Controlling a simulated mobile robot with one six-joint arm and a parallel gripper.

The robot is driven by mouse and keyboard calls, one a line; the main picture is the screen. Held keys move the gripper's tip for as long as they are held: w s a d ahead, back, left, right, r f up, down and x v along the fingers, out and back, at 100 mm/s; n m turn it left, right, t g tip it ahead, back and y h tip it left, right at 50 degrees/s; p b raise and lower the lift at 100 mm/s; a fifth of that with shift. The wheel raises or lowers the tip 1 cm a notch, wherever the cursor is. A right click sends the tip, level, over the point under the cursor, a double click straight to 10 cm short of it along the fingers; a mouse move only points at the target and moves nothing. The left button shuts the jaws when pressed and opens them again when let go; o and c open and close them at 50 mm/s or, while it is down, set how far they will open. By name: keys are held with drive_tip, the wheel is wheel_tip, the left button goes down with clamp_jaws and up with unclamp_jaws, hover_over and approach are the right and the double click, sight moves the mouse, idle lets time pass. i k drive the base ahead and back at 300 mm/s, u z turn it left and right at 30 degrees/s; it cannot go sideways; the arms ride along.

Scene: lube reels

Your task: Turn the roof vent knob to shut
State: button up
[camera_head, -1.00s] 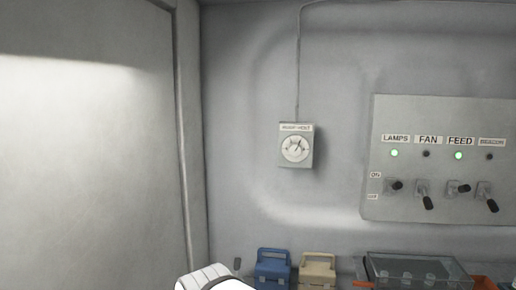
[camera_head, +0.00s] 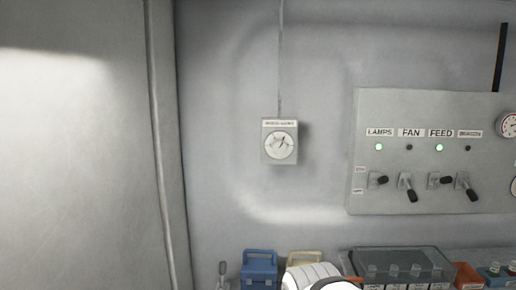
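The roof vent knob (camera_head: 281,146) is a pale round dial on a small grey box (camera_head: 265,154) fixed to the wall, left of the switch panel. A small label sits above the dial, and a thin cable runs up from the box. The dial's marks are too small to read, so I cannot tell its setting. A white rounded part of my arm shows at the bottom edge, below the box and well apart from it. My gripper's fingers are not in view.
A switch panel (camera_head: 400,155) with several levers is on the right; the LAMPS and FEED lights are green. Below stand a blue case (camera_head: 259,268), a tan case (camera_head: 304,257) and a clear-lidded box (camera_head: 400,262). Gauges (camera_head: 508,124) are at the right edge. The wall around the knob box is clear.

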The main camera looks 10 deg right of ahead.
sight(279, 146)
drive_tip(key=u, duration=0.05)
drive_tip(key=i, duration=1)
drive_tip(key=z, duration=0.05)
